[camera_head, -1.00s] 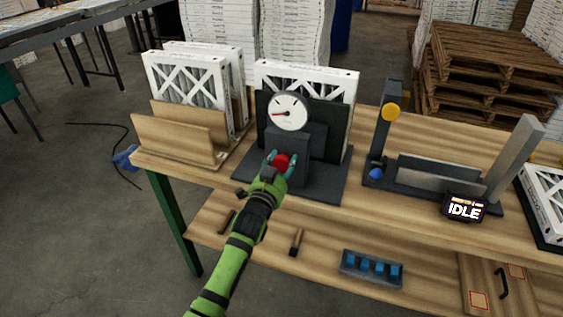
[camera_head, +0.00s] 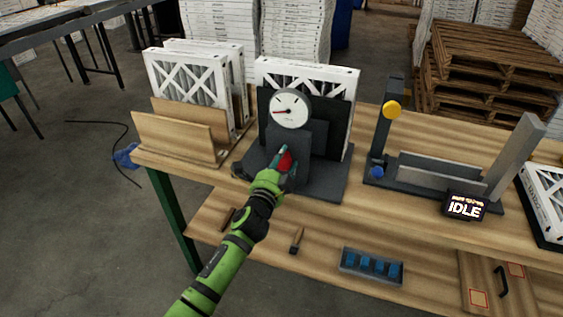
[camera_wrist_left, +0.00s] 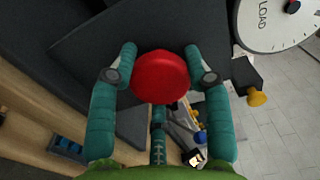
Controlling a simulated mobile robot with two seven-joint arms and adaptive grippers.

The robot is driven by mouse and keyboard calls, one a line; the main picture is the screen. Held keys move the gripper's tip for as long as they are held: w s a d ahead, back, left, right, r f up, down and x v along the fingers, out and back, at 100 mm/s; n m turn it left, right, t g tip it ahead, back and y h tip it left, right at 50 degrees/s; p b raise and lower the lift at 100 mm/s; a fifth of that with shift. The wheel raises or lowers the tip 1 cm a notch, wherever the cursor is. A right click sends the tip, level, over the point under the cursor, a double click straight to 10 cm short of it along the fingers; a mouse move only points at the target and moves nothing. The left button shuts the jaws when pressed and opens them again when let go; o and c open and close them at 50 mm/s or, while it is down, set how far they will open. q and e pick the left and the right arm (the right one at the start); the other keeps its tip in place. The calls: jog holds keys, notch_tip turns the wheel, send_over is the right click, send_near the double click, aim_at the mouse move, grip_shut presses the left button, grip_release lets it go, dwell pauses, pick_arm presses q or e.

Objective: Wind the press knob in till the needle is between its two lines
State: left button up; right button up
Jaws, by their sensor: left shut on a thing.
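The red press knob (camera_head: 285,162) sits on the front of the dark grey press (camera_head: 289,140). My left gripper (camera_head: 284,160) is shut on it. In the left wrist view the round red knob (camera_wrist_left: 160,76) lies between the teal fingers of my left gripper (camera_wrist_left: 161,70). The white round gauge (camera_head: 290,110) stands on top of the press. Its needle points left; its two lines are too small to tell in the head view. The left wrist view shows only part of the gauge (camera_wrist_left: 268,22), with the word LOAD. My right gripper is not in view.
The press stands on a wooden bench (camera_head: 405,215). A wooden rack (camera_head: 180,138) with white-framed filters (camera_head: 190,78) is to its left. A fixture with a yellow knob (camera_head: 392,109) and an IDLE display (camera_head: 465,207) is to its right. A blue-celled tray (camera_head: 371,266) lies on the lower shelf.

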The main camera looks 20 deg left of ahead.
pick_arm(q)
jog(key=m, duration=0.4)
jog(key=shift+d+r, duration=0.2)
jog(key=shift+d, duration=0.1)
jog(key=m, duration=0.3)
jog(key=shift+f+m+p, duration=0.1)
jog(key=shift+m+p, duration=0.2)
jog(key=m, duration=0.2)
jog(key=m+p, duration=0.1)
jog(key=m, duration=0.3)
jog(key=shift+s+a+f, duration=0.1)
jog(key=shift+f, duration=0.25)
jog(key=shift+f+m+p, duration=0.25)
jog(key=shift+m+p, duration=0.2)
jog(key=shift+m, duration=0.55)
jog(key=shift+s+f, duration=0.1)
jog(key=o, duration=1.1)
jog(key=shift+o, duration=0.2)
jog(key=shift+w, duration=0.2)
jog(key=shift+r, duration=0.2)
